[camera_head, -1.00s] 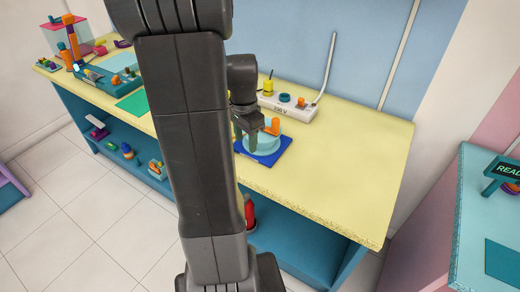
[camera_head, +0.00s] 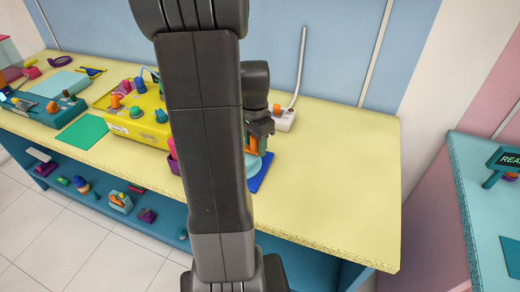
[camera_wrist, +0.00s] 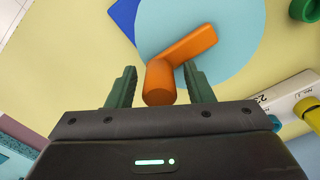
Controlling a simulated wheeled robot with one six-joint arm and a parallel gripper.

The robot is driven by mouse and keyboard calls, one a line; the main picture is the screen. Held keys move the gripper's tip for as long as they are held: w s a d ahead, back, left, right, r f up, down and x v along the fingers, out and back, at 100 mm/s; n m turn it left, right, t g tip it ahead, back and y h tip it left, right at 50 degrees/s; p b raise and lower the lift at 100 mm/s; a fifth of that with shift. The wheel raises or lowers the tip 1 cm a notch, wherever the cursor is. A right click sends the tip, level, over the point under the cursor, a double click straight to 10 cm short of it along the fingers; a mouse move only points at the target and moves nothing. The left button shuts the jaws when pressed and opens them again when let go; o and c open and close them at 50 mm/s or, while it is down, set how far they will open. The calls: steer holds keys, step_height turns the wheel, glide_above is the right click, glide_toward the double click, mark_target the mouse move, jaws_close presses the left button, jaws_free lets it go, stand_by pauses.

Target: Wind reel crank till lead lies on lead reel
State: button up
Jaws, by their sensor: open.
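The reel is a light-blue disc (camera_wrist: 225,40) on a dark blue base (camera_wrist: 124,16) on the yellow bench; in the head view its base (camera_head: 261,178) is partly hidden behind my arm. The orange crank (camera_wrist: 182,58) has an arm across the disc and an upright knob. My gripper (camera_wrist: 160,78) is open, with its green-grey fingers on either side of the crank knob. The knob lies nearer the right finger; I cannot tell whether they touch. In the head view my gripper (camera_head: 259,132) is over the reel. I cannot make out the lead on the reel.
A white power strip (camera_head: 284,120) with a grey cable stands behind the reel. A yellow device (camera_head: 138,112) with coloured knobs is left of my arm. A green mat (camera_head: 82,132) lies farther left. The bench's right part (camera_head: 345,170) is clear.

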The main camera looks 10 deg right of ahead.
steer(key=c, duration=0.6)
steer(key=shift+w+d, duration=0.3)
steer(key=shift+w, duration=0.25)
steer(key=shift+c, duration=0.3)
steer(key=shift+w+d+p, duration=0.1)
steer(key=shift+w+p, duration=0.2)
steer(key=shift+w, duration=0.25)
